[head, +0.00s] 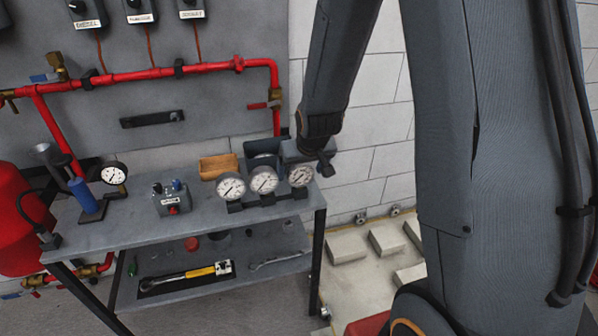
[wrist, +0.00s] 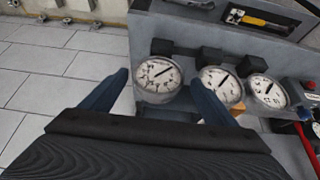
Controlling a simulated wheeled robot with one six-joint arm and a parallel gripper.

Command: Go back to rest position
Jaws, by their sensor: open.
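My gripper (wrist: 160,78) is open in the wrist view, with its two dark blue fingers spread apart and nothing between them. The nearest of three round white gauges (wrist: 158,74) shows beyond and between the fingers; I cannot tell whether they touch it. In the head view my arm comes down from the top, and its wrist end is at the right end of the grey bench (head: 120,226), just behind the row of gauges (head: 264,180). The fingers are hard to make out there.
A yellow-handled wrench (head: 186,275) lies on the lower shelf. Red pipes (head: 150,74) run along the back panel. Pale blocks (head: 386,241) lie on the floor at right.

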